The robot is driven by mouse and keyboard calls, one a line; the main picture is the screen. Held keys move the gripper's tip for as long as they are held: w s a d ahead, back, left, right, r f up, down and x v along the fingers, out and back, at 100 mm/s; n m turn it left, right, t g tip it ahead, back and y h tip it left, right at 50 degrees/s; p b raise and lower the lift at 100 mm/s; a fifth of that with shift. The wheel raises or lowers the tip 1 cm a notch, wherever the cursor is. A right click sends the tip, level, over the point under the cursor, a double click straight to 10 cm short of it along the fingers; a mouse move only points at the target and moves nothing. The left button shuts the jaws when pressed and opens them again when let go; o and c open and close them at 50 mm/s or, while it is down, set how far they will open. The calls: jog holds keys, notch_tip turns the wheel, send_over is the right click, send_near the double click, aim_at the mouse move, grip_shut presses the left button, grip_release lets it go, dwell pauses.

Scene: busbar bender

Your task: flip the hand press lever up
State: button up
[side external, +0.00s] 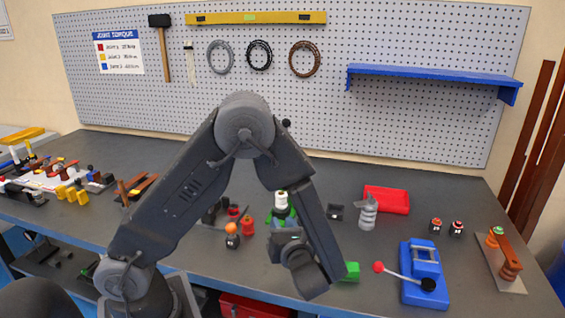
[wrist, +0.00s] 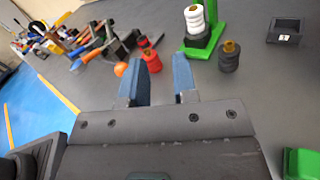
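A blue bench device (side external: 424,262), which I take to be the hand press, stands at the front right of the bench in the side view. Its thin pale lever (side external: 402,276) runs from a black round pivot (side external: 428,285) leftward to a red ball knob (side external: 379,267). The lever looks low, close to level. The press is not in the wrist view. My gripper (wrist: 160,65) shows two blue fingers apart with nothing held between them. In the side view my wrist is left of the press, clear of the lever, and the fingertips are hard to make out.
A red ribbed part (wrist: 151,60) and an orange ball (wrist: 121,69) lie beyond my fingers. A green stand with a white stack (wrist: 195,25) and a dark ribbed part (wrist: 229,58) are near. A green block (side external: 351,271) lies between my wrist and the knob. A red tray (side external: 387,200) is behind.

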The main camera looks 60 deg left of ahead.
jog(key=w+a+r+t+h, duration=0.1)
jog(key=r, duration=0.2)
jog(key=a+r+t+h, duration=0.1)
jog(key=a+r, duration=0.1)
jog(key=r, duration=0.1)
jog(key=w+a+r+m+t+h, duration=0.1)
jog(key=a+r, duration=0.1)
jog(key=r, duration=0.1)
jog(key=shift+w+r+t, duration=0.2)
jog(key=shift+w+t, duration=0.1)
jog(key=shift+w, duration=0.05)
grip_shut()
jog(key=m+t+h, duration=0.2)
jog(key=m+t, duration=0.1)
jog(key=t, duration=0.1)
send_near(285, 122)
jog(key=x, duration=0.7)
jog(key=shift+a+f, duration=0.1)
jog(key=shift+f, duration=0.25)
jog(key=shift+w+a, duration=0.1)
jog(key=shift+w, duration=0.05)
jog(key=shift+w+a+r, duration=0.25)
jog(key=shift+w+a, duration=0.45)
jog(key=shift+a, duration=0.1)
jog(key=shift+w+a+g+h, duration=0.3)
jog(key=shift+w+a+h, duration=0.1)
jog(key=shift+w+a, duration=0.5)
jog(key=shift+w+a+r, duration=0.1)
jog(key=shift+w+r, duration=0.05)
jog(key=shift+w, duration=0.05)
